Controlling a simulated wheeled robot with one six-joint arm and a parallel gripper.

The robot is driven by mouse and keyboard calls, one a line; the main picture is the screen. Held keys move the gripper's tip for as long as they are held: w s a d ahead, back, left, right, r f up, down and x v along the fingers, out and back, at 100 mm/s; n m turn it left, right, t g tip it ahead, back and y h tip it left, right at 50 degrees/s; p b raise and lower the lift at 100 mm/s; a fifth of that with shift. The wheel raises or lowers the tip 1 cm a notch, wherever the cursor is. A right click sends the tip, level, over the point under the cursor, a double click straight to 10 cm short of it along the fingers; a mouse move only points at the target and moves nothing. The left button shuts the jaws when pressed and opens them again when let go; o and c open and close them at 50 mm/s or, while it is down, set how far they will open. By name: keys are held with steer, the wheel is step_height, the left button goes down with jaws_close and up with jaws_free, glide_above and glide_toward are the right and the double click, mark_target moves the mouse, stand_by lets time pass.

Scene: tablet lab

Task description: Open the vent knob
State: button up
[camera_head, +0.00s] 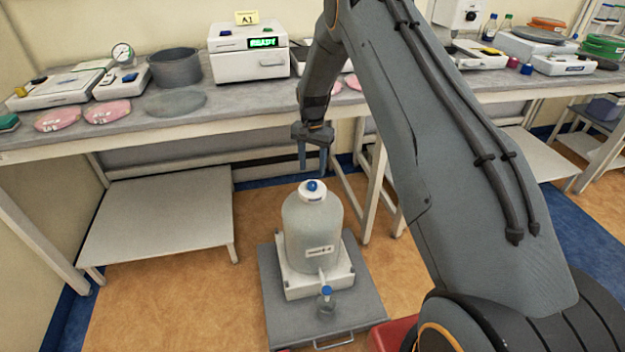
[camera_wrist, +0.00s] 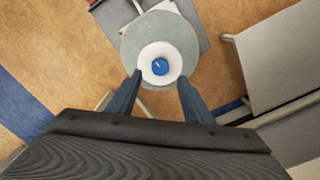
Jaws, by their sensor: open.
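The vent knob is a small blue knob (camera_head: 313,186) on the white cap (camera_head: 309,195) of a large translucent carboy (camera_head: 312,225). In the wrist view the blue knob (camera_wrist: 160,67) sits in the middle of the round white cap (camera_wrist: 148,56), between and beyond my fingertips. My gripper (camera_head: 313,170) points down above the carboy with its fingers apart and empty. In the wrist view the gripper (camera_wrist: 160,80) is open, with a finger on each side of the cap's lower edge. I cannot tell exactly how high the tips are above the knob.
The carboy stands on a white base (camera_head: 337,274) on a grey cart (camera_head: 290,325). A blue-topped tap (camera_head: 327,290) is low on its front, with a small glass vessel below. A bench (camera_head: 225,100) with instruments stands behind. A low white table (camera_head: 160,215) is at left.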

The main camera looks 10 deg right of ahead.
mark_target(313, 183)
step_height(313, 183, down, 7)
steer(key=shift+r+p, duration=0.15)
steer(key=shift+p, duration=0.45)
steer(key=shift+c, duration=0.3)
steer(key=c, duration=1)
